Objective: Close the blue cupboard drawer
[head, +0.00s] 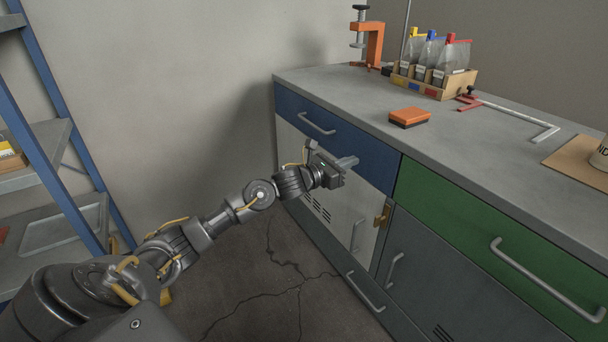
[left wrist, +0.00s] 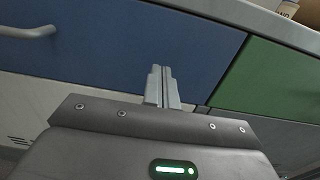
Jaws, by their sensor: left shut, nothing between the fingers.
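The blue drawer (head: 345,136) is at the top left of the grey bench cupboard, with a bar handle (head: 317,124) on its front. Its front sits under the worktop edge and looks flush or nearly flush with the green drawer beside it. My right gripper is not in view.
The green drawer (head: 465,205) adjoins on the right. A pale vented door (head: 340,205) with a brass latch (head: 382,216) lies below. Blue-framed shelves (head: 60,130) stand left. Cracked floor (head: 265,280) between is clear.

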